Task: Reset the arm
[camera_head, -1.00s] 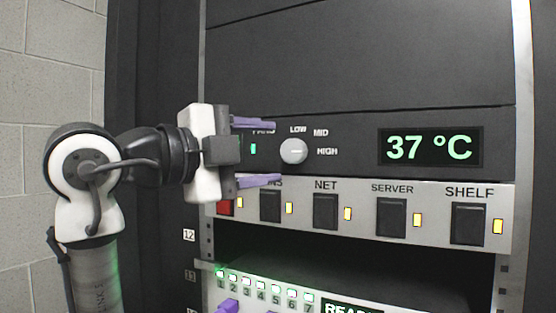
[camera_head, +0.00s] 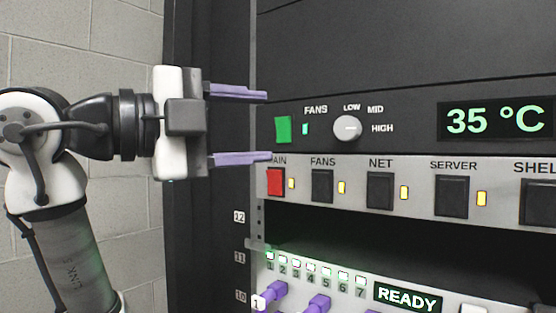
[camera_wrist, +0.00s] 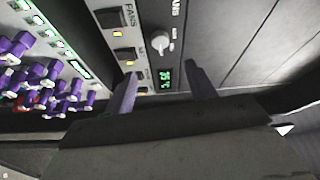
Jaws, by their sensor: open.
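My gripper (camera_head: 262,127) is open and empty, its two purple fingers spread one above the other. It is at the left of the head view, in front of the rack's left edge, level with the fan panel. My arm reaches in from the left. In the wrist view the fingers (camera_wrist: 160,90) point toward the rack panel and hold nothing. A green button (camera_head: 283,130) and the grey fan knob (camera_head: 347,128) are just right of the fingertips. The lower fingertip is close above the red main switch (camera_head: 276,182); I cannot tell whether they touch.
The display (camera_head: 495,120) reads 35 °C. Black switches, including the net switch (camera_head: 380,190), line the silver strip beside lit yellow lamps. Below are a READY display (camera_head: 407,298) and purple plugs (camera_head: 319,303). A block wall (camera_head: 90,40) stands behind my arm.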

